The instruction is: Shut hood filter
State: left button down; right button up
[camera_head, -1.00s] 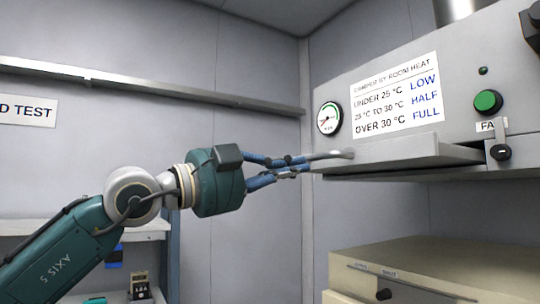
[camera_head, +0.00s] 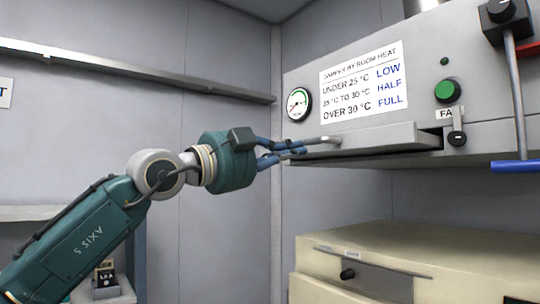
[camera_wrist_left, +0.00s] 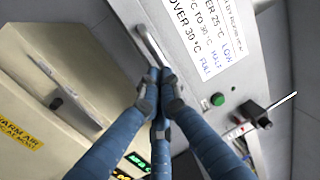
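The hood filter (camera_head: 375,142) is a flat grey drawer-like panel under the sign on the hood front. It stands a little out of the hood, with a dark gap at its right end. Its pale bar handle (camera_head: 325,140) is at the left of its front. My left gripper (camera_head: 303,150), with blue fingers, is at the left end of this handle. In the left wrist view the fingers (camera_wrist_left: 160,85) are drawn together at the near end of the handle (camera_wrist_left: 150,42) and seem closed on it. The fingertips partly hide the contact. My right gripper is not in view.
A lever with a blue grip (camera_head: 515,166) hangs at right. A beige cabinet (camera_head: 400,245) stands below; between is open space.

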pick_arm(q)
jog(key=p+x, duration=0.1)
jog(key=x, duration=0.2)
jog(key=f+p+x, duration=0.1)
jog(key=x, duration=0.3)
jog(key=f+p+x, duration=0.1)
jog(key=p+x, duration=0.1)
jog(key=x, duration=0.1)
jog(key=shift+w+d, duration=0.25)
jog(key=shift+d, duration=0.35)
jog(key=shift+r, duration=0.1)
jog(key=shift+a, duration=0.1)
